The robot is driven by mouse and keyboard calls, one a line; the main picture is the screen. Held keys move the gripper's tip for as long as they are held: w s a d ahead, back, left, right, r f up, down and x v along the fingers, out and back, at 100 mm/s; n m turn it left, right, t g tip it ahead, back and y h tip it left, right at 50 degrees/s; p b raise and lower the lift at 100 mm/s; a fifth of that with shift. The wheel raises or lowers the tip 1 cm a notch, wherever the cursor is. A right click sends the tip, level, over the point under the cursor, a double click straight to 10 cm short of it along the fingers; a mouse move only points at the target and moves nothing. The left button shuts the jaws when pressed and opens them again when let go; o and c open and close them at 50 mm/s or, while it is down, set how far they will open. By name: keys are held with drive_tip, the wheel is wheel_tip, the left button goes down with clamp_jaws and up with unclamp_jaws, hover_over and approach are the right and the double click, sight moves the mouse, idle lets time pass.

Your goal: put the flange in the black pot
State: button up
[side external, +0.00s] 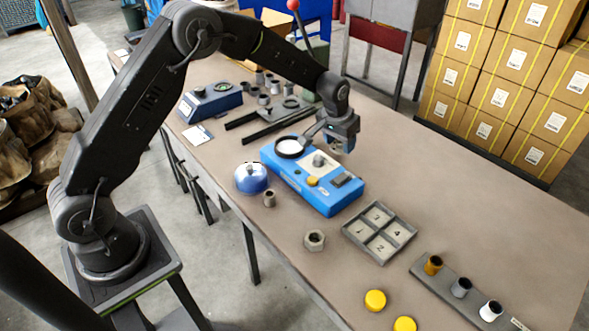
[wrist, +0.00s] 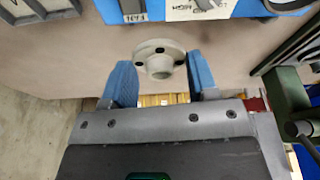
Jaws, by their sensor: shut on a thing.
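My gripper (wrist: 162,78) has its two blue fingers shut on a light grey flange (wrist: 160,52). The flange is a round disc with dark holes and a raised hub, and it shows between the fingers in the wrist view. In the side view my gripper (side external: 337,147) hangs above the back right end of the blue device (side external: 322,202). The flange is hard to make out there, mostly hidden by the gripper. I cannot pick out a black pot. Brown-yellow (side external: 433,265), grey (side external: 461,287) and white (side external: 490,311) pots stand on a dark strip at the front right.
A tray with numbered compartments (side external: 350,233) lies right of the device. A hex nut (side external: 314,240), a blue dome (side external: 251,178) and yellow caps (side external: 375,300) are nearby. Tools and small metal parts crowd the back left. The table's right side is clear.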

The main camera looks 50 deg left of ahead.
drive_tip(key=s+a+r+m, duration=0.1)
drive_tip(key=s+a, duration=0.1)
drive_tip(key=s, duration=0.4)
drive_tip(key=s+a+r, duration=0.1)
drive_tip(key=s+r, duration=0.1)
drive_tip(key=s, duration=0.5)
drive_tip(key=s+f, duration=0.5)
drive_tip(key=w+a+r+n, duration=0.1)
drive_tip(key=w+a+r, duration=0.15)
drive_tip(key=a, duration=0.45)
drive_tip(key=w+a+r, duration=0.2)
drive_tip(key=a+r, duration=0.1)
drive_tip(key=a, duration=0.4)
drive_tip(key=w+a+r+n, duration=0.1)
drive_tip(key=w+a+r, duration=0.1)
drive_tip(key=a, duration=0.5)
drive_tip(key=w+d+f, duration=0.3)
drive_tip(key=w+d, duration=0.1)
drive_tip(key=w+d+f, duration=0.3)
drive_tip(key=shift+w+d+f, duration=0.35)
drive_tip(key=shift+f, duration=1.95)
drive_tip(key=shift+f, duration=0.1)
drive_tip(key=shift+f, duration=0.45)
